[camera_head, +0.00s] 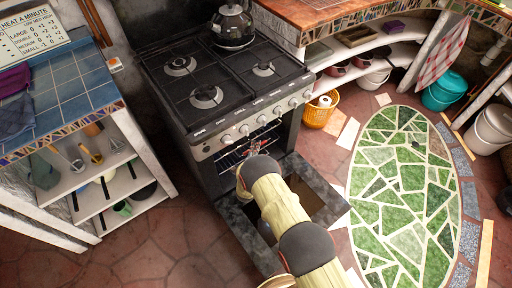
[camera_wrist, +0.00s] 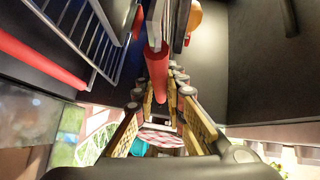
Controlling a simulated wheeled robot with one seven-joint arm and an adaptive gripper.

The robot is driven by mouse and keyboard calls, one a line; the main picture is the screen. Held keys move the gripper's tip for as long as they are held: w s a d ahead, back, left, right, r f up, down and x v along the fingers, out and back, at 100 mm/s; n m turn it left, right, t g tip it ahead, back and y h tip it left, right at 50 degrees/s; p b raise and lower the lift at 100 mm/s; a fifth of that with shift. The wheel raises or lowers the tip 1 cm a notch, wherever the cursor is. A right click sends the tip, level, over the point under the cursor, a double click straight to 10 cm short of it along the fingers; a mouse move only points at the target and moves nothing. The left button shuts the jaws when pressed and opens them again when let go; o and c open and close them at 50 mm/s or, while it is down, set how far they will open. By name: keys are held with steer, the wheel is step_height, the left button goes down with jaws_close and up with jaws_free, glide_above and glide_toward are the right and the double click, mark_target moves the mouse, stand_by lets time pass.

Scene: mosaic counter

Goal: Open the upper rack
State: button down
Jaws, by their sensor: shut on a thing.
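The black stove (camera_head: 220,95) has its oven door (camera_head: 243,226) folded down open. In the head view, wire racks (camera_head: 232,155) show inside the oven mouth, partly hidden by my arm. In the wrist view, my gripper (camera_wrist: 161,86) is closed around a red front bar (camera_wrist: 157,68) of a rack seen edge-on, which appears to be the upper one. A second rack (camera_wrist: 85,30) with its own red bar (camera_wrist: 40,55) lies to the left in that view. In the head view my fingers are mostly hidden at the oven mouth.
A kettle (camera_head: 233,27) stands on the stove top. A shelf unit (camera_head: 100,180) with utensils is at the left. An orange basket (camera_head: 320,110) stands right of the oven. A green mosaic patch (camera_head: 405,190) covers open floor at the right.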

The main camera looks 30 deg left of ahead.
steer(key=shift+f, duration=0.1)
stand_by(0.3)
steer(key=s+d+p, duration=0.3)
steer(key=s+d, duration=0.2)
steer(key=d, duration=0.5)
steer(key=s+d+p, duration=0.4)
steer(key=s+d, duration=0.2)
steer(key=d, duration=0.5)
steer(key=shift+d, duration=0.15)
steer(key=shift+s, duration=0.1)
steer(key=c, duration=1.8)
jaws_free()
steer(key=v, duration=1.1)
steer(key=shift+s+d, duration=0.1)
steer(key=shift+s, duration=0.3)
